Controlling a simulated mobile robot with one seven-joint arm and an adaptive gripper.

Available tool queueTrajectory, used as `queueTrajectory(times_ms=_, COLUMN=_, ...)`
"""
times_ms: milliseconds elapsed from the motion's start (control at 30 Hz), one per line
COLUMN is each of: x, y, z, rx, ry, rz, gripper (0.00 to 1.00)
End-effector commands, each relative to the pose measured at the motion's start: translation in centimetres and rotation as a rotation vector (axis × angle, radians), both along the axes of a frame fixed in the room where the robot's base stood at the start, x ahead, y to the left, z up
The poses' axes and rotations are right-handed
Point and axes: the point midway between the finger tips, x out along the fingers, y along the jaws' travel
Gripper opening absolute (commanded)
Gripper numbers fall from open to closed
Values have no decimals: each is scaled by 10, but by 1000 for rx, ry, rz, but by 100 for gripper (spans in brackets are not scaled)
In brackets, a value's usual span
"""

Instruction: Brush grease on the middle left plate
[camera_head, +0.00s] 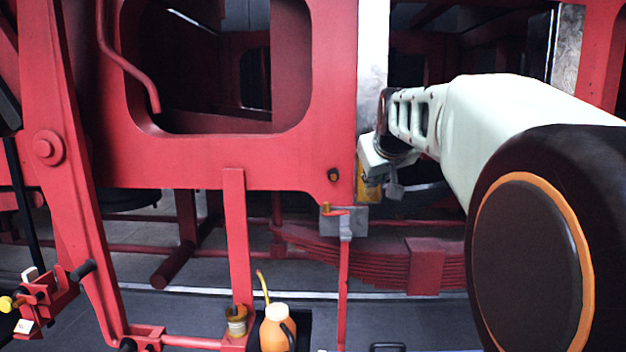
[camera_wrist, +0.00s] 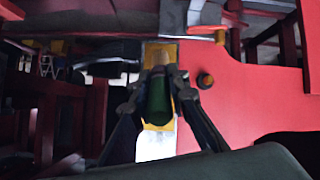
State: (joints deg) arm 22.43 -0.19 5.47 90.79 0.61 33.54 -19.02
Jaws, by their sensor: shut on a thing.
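A pale steel plate (camera_head: 373,50) stands upright on the red frame, left of my arm. In the wrist view its bare part shows bright (camera_wrist: 155,147). A yellow patch (camera_head: 368,191), which looks like grease, covers its lower part and also shows in the wrist view (camera_wrist: 178,118). My gripper (camera_wrist: 158,82) is shut on a brush with a dark green handle (camera_wrist: 158,103). The brush's tan tip (camera_wrist: 160,57) lies over the yellow patch; I cannot tell whether it touches. In the head view my wrist hides most of the brush.
A grey block with an orange-red lever (camera_head: 345,219) sits just below the plate. A bolt (camera_head: 333,175) sticks out of the red frame (camera_head: 230,172) nearby. Another steel plate (camera_head: 567,55) is further right.

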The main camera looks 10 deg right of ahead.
Motion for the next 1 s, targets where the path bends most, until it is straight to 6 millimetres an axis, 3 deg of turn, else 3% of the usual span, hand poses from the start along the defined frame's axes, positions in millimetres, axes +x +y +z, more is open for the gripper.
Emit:
queueTrajectory(times_ms=33, x=0, y=0, z=9, rx=0, ry=-2, rz=1, gripper=0)
queueTrajectory(times_ms=333, x=0, y=0, z=19, rx=0, ry=-1, rz=0, gripper=0)
queueTrajectory(times_ms=700, x=0, y=0, z=51, rx=-1, ry=-1, rz=-1, gripper=0)
queueTrajectory(times_ms=1000, x=1, y=0, z=63, rx=0, ry=-1, rz=0, gripper=0)
